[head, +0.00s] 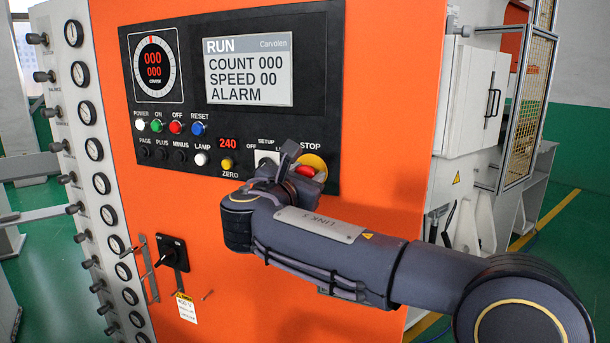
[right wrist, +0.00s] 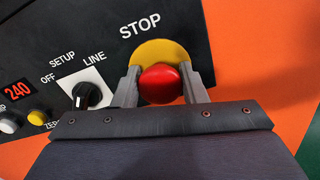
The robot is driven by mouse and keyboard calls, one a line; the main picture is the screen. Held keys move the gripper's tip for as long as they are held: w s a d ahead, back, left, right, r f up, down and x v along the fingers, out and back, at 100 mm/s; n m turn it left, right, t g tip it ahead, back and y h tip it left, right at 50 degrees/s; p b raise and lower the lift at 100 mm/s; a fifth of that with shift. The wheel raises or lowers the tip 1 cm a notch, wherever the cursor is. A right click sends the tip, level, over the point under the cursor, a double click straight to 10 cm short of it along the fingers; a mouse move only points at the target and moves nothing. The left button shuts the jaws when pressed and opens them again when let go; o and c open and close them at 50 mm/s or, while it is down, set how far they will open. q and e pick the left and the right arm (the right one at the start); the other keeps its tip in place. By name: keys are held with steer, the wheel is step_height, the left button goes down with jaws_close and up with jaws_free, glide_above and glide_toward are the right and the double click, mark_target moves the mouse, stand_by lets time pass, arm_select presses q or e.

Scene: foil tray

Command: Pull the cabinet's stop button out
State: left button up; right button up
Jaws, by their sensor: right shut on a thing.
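The stop button is a red mushroom head on a yellow disc at the right end of the cabinet's black panel, under the word STOP. In the head view the red button (head: 306,171) shows partly behind my right gripper (head: 297,168). In the right wrist view the button (right wrist: 160,84) sits between the two grey fingers of the right gripper (right wrist: 160,88), one on each side. The fingers are shut on it. The yellow disc (right wrist: 160,52) shows above the button. My left gripper is in neither view.
The setup knob (right wrist: 87,95) is close to the left finger in the right wrist view. The orange cabinet (head: 385,130) has a display (head: 249,58), coloured buttons and a lower rotary switch (head: 169,254). A white machine (head: 473,95) stands behind at the right.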

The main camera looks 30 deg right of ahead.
jaws_close()
steer(key=shift+s+a, duration=0.45)
steer(key=shift+a, duration=0.15)
steer(key=o, duration=1)
jaws_free()
steer(key=shift+a, duration=0.1)
steer(key=v, duration=0.7)
steer(key=shift+s+a+b, duration=0.2)
steer(key=shift+s+b, duration=0.1)
steer(key=shift+b, duration=0.05)
